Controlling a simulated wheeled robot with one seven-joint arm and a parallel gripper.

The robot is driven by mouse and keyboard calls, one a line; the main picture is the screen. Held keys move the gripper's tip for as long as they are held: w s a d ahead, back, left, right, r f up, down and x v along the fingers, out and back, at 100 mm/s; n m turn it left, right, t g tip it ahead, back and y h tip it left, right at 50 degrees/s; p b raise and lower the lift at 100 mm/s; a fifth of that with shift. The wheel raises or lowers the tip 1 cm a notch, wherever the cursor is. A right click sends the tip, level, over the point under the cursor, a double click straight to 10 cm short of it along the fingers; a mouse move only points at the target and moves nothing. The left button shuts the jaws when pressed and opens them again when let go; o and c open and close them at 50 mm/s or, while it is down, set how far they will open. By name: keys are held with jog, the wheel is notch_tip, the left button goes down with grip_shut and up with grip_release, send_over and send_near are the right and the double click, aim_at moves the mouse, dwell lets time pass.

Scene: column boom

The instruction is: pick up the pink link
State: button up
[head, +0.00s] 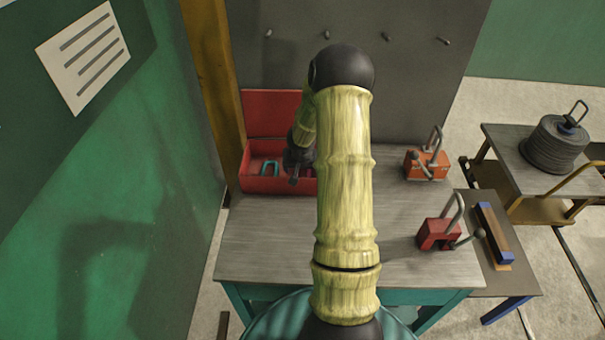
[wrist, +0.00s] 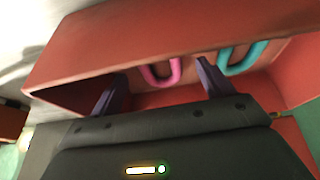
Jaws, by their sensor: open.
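The pink link (wrist: 161,74) is a U-shaped piece inside the red box (wrist: 100,52), seen in the wrist view between my two fingers and beyond their tips. A teal link (wrist: 242,58) lies to its right in the same box and also shows in the head view (head: 269,168). My gripper (wrist: 160,84) is open and empty, its dark fingers apart at the box opening. In the head view my gripper (head: 293,172) is over the right part of the red box (head: 262,185). The pink link is hidden there behind my arm.
The box's raised red lid (head: 270,112) stands behind it. An orange-red device (head: 427,165) and a red clamp-like device (head: 438,235) stand on the right of the grey workbench (head: 270,240). A green wall (head: 110,200) rises on the left. The bench front is clear.

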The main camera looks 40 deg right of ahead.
jog(key=shift+x, duration=0.95)
jog(key=shift+r, duration=0.1)
jog(key=c, duration=1.2)
jog(key=shift+r, duration=0.1)
notch_tip(320, 180, up, 10)
jog(key=p, duration=0.2)
jog(key=shift+p, duration=0.4)
